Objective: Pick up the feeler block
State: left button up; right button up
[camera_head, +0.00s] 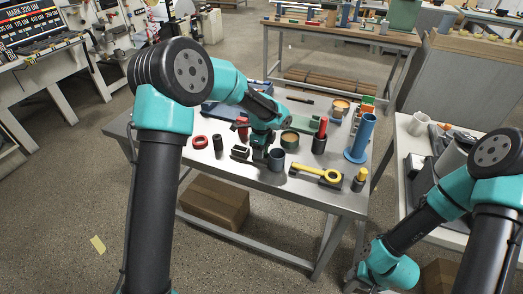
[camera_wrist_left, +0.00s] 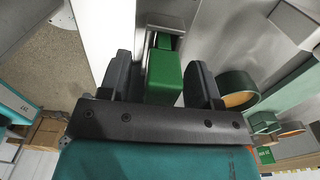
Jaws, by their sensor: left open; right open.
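A green block with a pale metal end (camera_wrist_left: 164,72) lies between the two dark fingers of my left gripper (camera_wrist_left: 164,82) in the left wrist view; I take it for the feeler block. The fingers are open, with a visible gap on the right side of the block. In the head view my left gripper (camera_head: 261,151) points down over the middle of the metal table (camera_head: 225,168). The block is hidden behind it there, or too small to tell. My right wrist (camera_head: 388,268) is low at the right, and its fingers are out of view.
Close around my left gripper stand a blue-grey cup (camera_head: 276,160), a green tin (camera_head: 289,139) and a small dark block (camera_head: 240,152). A yellow-handled tool (camera_head: 318,173), a blue cylinder (camera_head: 361,136), a red ring (camera_head: 200,142) and a black cylinder (camera_head: 218,144) are also on the table.

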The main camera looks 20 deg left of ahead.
pick_arm(q)
jog(key=shift+c, duration=0.4)
jog(key=c, duration=0.9)
jog(key=shift+r, duration=0.15)
jog(key=shift+r, duration=1.4)
jog(key=shift+s+r, duration=0.15)
jog(key=shift+r, duration=0.15)
jog(key=s+d, duration=0.1)
jog(key=s, duration=0.4)
jog(key=s+d+r, duration=0.1)
jog(key=s+d, duration=0.1)
jog(key=s, duration=0.3)
jog(key=s+d, duration=0.1)
jog(key=s, duration=0.4)
jog(key=shift+d+r, duration=0.15)
jog(key=shift+d, duration=0.1)
